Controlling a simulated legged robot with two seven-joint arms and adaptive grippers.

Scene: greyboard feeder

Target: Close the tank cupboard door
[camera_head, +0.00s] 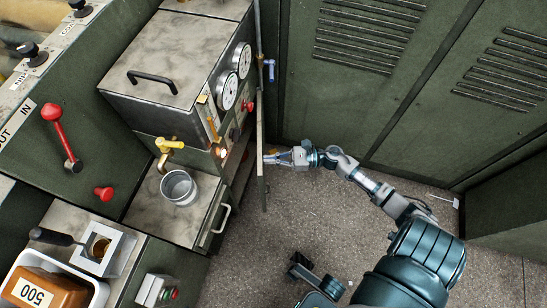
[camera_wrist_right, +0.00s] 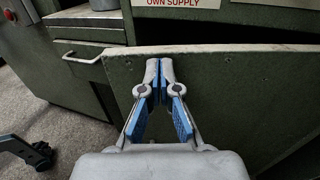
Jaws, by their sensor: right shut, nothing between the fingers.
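The tank cupboard door (camera_head: 262,185) shows nearly edge-on in the head view, as a thin upright strip. It stands ajar, with a dark gap between it and the cabinet front. In the right wrist view its green panel (camera_wrist_right: 240,95) with a pale top edge fills the middle and right. My right gripper (camera_head: 269,158) is on the outer side of the door, fingers pointing at it. In the right wrist view its shut, empty fingertips (camera_wrist_right: 160,68) are at the panel near the top edge; whether they touch it I cannot tell. My left gripper is not in view.
The cabinet carries gauges (camera_head: 235,72), a brass tap (camera_head: 168,147) and a metal cup (camera_head: 179,187). A drawer handle (camera_head: 222,218) sticks out nearby. Green lockers (camera_head: 370,70) stand behind.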

